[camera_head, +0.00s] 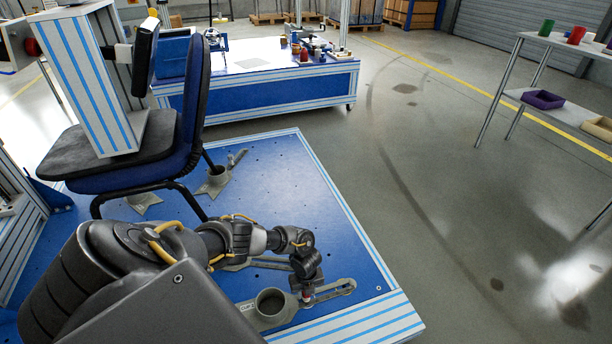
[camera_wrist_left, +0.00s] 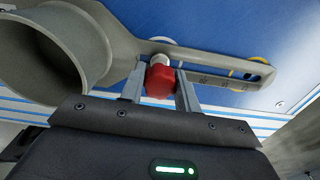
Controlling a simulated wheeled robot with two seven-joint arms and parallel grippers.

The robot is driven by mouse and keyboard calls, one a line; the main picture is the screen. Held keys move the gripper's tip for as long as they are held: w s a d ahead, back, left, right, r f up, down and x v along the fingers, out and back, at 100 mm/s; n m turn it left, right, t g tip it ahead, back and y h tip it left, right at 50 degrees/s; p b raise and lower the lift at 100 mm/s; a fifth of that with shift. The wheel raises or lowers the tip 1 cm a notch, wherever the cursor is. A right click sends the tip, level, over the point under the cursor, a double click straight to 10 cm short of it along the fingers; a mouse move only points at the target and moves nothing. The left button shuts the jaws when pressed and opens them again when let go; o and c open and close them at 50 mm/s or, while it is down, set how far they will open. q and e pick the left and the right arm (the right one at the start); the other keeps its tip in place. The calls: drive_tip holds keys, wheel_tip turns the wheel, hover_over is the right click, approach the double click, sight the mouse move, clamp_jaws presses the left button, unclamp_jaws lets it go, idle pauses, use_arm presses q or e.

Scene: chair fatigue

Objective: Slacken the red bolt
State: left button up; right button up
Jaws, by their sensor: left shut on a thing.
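The red bolt (camera_wrist_left: 160,80) sits on a grey clamp bracket (camera_wrist_left: 195,58) in the left wrist view, at the bracket's slotted arm beside its round cup (camera_wrist_left: 60,50). My left gripper (camera_wrist_left: 160,88) has one finger on each side of the red head and is shut on it. In the head view the left gripper (camera_head: 307,291) points down at the bracket, near the front right corner of the blue platform; the bracket's cup (camera_head: 271,303) is just left of it. The gripper mostly hides the bolt there. My right gripper is not in view.
A blue and black chair (camera_head: 150,150) stands on the blue platform (camera_head: 300,200), with a striped test frame (camera_head: 90,80) pressed against it. Another grey bracket (camera_head: 218,180) holds a chair foot. A blue workbench (camera_head: 270,95) stands behind. The floor at right is clear up to a shelf (camera_head: 530,95).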

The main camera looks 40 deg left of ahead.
use_arm(q)
drive_tip(key=shift+r+n, duration=0.1)
drive_tip(key=shift+n, duration=0.3)
drive_tip(key=shift+n+p, duration=0.3)
drive_tip(key=shift+n+p, duration=0.4)
drive_tip(key=shift+n, duration=0.3)
drive_tip(key=o, duration=0.6)
